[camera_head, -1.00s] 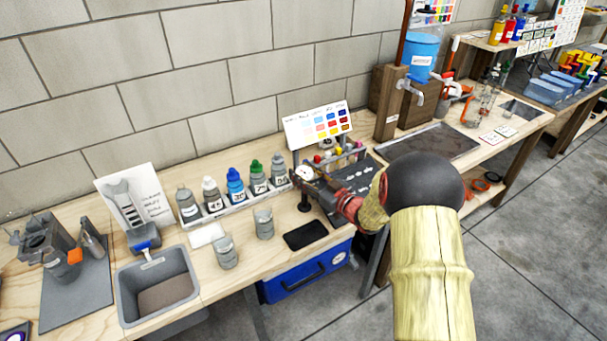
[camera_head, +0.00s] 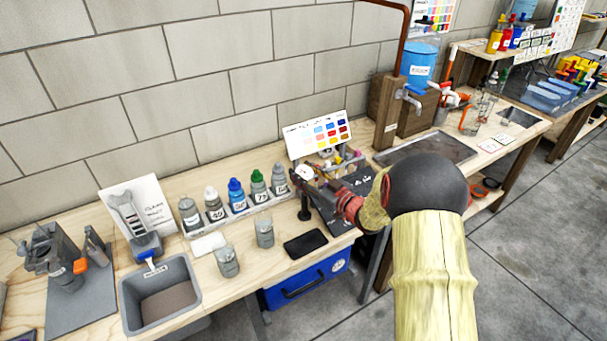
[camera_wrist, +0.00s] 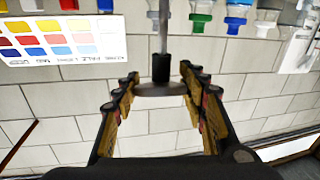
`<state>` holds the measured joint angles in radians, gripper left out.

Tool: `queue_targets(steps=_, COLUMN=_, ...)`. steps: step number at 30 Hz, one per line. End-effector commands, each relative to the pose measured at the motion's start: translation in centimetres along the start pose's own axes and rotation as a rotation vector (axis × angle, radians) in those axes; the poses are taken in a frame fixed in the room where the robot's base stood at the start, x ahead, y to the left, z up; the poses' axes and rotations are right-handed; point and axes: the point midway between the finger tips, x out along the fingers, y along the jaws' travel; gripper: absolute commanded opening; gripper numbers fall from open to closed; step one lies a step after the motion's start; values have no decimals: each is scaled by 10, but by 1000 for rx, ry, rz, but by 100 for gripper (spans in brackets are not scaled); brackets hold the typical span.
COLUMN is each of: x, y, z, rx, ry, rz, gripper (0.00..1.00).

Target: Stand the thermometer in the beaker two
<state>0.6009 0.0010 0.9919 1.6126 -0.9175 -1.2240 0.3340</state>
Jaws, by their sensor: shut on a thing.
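My gripper (camera_head: 318,187) reaches over the bench at the far end of my arm. It is shut on the thermometer, whose round white dial (camera_head: 305,173) shows at the fingertips. In the wrist view the dial (camera_wrist: 160,89) is edge-on between the fingers, with a black collar and thin grey stem. That view looks upside down, so the stem points down. A black foot (camera_head: 304,215) stands on the bench below the dial. Two grey beaker-like cups, one nearer (camera_head: 227,262) and one farther (camera_head: 265,233), stand left of the gripper. I cannot read which is two.
A rack of several labelled bottles (camera_head: 191,226) stands behind the cups. A grey basin (camera_head: 127,292) is at the left. A black pad (camera_head: 305,243) lies in front of the gripper. A colour chart (camera_head: 290,140) stands behind, and a blue water tank (camera_head: 418,65) is at the right.

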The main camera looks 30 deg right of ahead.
Motion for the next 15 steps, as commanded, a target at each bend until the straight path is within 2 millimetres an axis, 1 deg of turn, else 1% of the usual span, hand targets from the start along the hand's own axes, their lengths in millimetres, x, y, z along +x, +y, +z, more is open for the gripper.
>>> queue_targets(steps=1, x=0, y=0, z=-4, rx=0, ry=0, rz=0, gripper=17)
queue_targets(steps=15, x=0, y=2, z=-25, rx=0, ry=0, rz=0, gripper=17)
